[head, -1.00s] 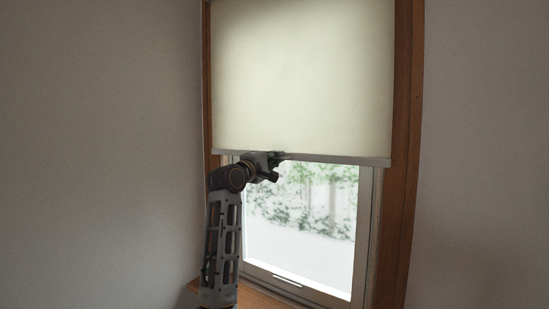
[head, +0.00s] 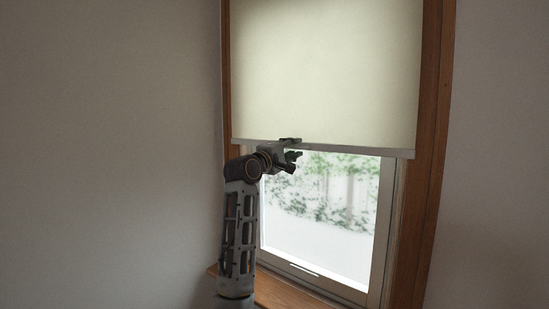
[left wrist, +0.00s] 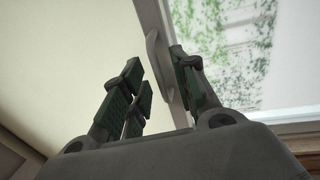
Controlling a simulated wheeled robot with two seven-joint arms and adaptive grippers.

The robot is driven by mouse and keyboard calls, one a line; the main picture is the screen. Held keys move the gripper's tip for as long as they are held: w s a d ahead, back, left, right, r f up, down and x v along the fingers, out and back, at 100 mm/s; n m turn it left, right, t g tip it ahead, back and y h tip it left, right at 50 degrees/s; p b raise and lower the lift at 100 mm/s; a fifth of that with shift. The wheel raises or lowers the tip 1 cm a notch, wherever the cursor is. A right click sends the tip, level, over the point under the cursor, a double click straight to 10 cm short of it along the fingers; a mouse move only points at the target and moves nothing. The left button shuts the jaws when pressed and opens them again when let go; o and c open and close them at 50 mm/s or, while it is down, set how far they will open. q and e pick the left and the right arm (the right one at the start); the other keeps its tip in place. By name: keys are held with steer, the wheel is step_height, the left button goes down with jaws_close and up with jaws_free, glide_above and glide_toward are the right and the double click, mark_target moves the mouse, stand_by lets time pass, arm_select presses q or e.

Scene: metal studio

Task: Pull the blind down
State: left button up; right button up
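The cream blind (head: 325,70) covers the upper part of the window in the head view. Its pale bottom bar (head: 375,152) hangs level with the left gripper (head: 294,149). In the left wrist view, the blind (left wrist: 60,50) fills the left side, and a light curved tab (left wrist: 155,58) stands out by its bottom edge. My left gripper is open there, with fingers (left wrist: 160,90) apart on either side of the tab and edge. I cannot tell whether either finger touches them. My right gripper is in neither view.
A brown wooden frame (head: 433,150) surrounds the window. Bare glass (head: 325,215) shows below the blind, with a wooden sill (head: 285,297) at the bottom. Plain walls stand left (head: 110,150) and right (head: 500,160).

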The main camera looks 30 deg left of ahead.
arm_select(q)
steer(key=v, duration=1)
steer(key=shift+s, duration=0.25)
stand_by(0.4)
steer(key=shift+f, duration=0.1)
